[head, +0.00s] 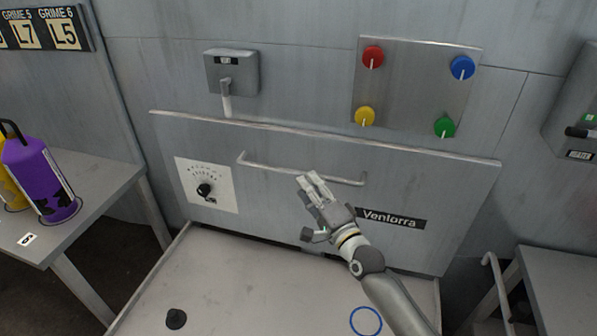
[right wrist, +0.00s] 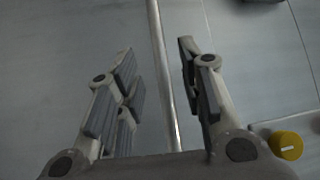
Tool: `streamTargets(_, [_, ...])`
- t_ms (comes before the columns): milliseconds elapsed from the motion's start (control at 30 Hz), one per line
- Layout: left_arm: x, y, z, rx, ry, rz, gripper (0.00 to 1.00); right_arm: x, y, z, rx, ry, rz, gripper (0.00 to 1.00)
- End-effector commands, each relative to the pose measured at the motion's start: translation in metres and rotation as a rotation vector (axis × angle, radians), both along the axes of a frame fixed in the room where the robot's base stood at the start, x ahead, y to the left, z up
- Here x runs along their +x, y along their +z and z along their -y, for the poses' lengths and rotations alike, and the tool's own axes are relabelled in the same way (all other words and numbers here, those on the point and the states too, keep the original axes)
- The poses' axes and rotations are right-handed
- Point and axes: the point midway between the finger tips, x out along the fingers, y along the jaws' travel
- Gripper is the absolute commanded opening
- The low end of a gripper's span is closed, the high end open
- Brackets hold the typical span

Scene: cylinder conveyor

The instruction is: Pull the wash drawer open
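The wash drawer has a wide grey front panel (head: 300,215) with a "Ventorra" label and a dial plate. A long bar handle (head: 270,165) runs across its upper part. My right gripper (head: 313,185) is at the middle of the handle, with its fingers pointing at the panel. In the right wrist view the gripper (right wrist: 158,58) is open, and the handle bar (right wrist: 162,75) runs between its spread fingers. A gap shows on both sides of the bar; how deep the bar sits between the fingers is hard to tell. My left gripper is not in view.
A panel with coloured knobs (head: 415,95) and a tap box (head: 232,73) are on the wall above. A pale flat surface (head: 260,285) with a black peg (head: 176,319) lies below the drawer front. A side table (head: 100,190) with a purple bottle (head: 38,180) stands left.

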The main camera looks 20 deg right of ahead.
Motion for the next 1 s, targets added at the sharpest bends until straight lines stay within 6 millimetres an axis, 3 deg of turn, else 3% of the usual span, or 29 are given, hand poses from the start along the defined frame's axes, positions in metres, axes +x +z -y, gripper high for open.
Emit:
streamTargets(200, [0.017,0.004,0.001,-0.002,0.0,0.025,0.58,0.034,0.007,-0.008,0.0,0.001,0.001,0.35])
streamTargets(400, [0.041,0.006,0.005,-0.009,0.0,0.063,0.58,0.052,0.008,-0.011,-0.001,0.0,0.001,0.35])
streamTargets(800, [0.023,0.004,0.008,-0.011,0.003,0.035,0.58,0.057,0.008,-0.012,-0.001,0.001,0.0,0.35])
streamTargets(1000, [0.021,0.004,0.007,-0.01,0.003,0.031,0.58,0.057,0.008,-0.012,-0.001,0.001,-0.001,0.1])
